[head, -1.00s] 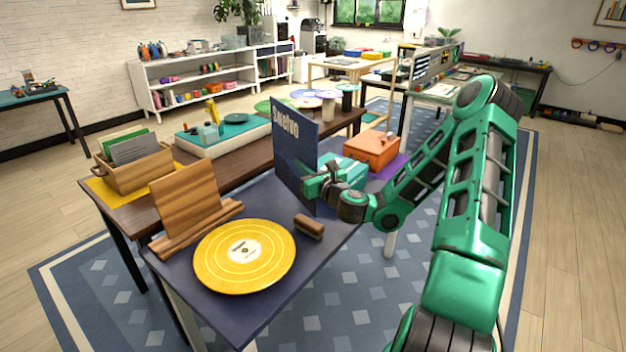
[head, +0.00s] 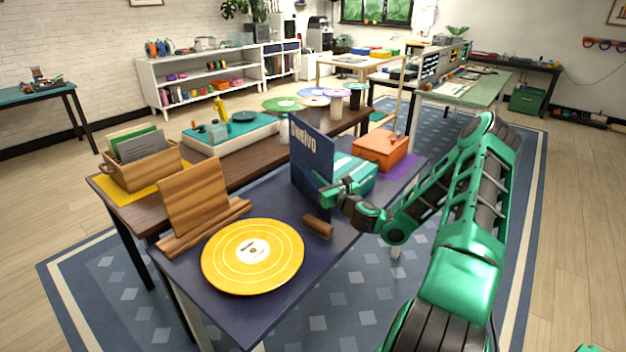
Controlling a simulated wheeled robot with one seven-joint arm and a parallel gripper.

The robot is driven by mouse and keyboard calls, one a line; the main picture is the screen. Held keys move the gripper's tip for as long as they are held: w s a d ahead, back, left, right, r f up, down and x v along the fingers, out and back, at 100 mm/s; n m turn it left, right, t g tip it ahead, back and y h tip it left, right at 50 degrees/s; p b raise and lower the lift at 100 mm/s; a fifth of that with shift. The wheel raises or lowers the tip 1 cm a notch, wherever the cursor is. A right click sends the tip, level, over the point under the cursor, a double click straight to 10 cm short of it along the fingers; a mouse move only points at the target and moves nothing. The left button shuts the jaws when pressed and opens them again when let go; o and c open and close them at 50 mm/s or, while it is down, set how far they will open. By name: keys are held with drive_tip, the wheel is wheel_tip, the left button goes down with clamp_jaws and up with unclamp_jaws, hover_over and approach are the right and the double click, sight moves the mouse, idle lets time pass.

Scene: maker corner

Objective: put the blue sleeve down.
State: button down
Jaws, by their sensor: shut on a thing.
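The blue sleeve (head: 311,163) is a dark blue square cover with pale lettering along its top. It stands upright, edge-on to the right of the wooden stand. My gripper (head: 328,193) is shut on its right edge. The sleeve's lower edge is close to the dark blue table top (head: 262,203); I cannot tell whether it touches. A yellow record (head: 253,280) lies flat on the table in front. The gripper's fingertips are small and partly hidden by the sleeve and hand.
A wooden stand (head: 196,200) is at the left, and a brown brush-like block (head: 318,226) lies near the sleeve. An orange box (head: 380,149) stands behind my gripper. A wooden crate (head: 145,170) and a turntable (head: 232,133) are on the brown table behind.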

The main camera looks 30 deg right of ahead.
drive_tip(key=c, duration=1.9)
unclamp_jaws()
drive_tip(key=shift+f, duration=0.1)
drive_tip(key=shift+c, duration=0.2)
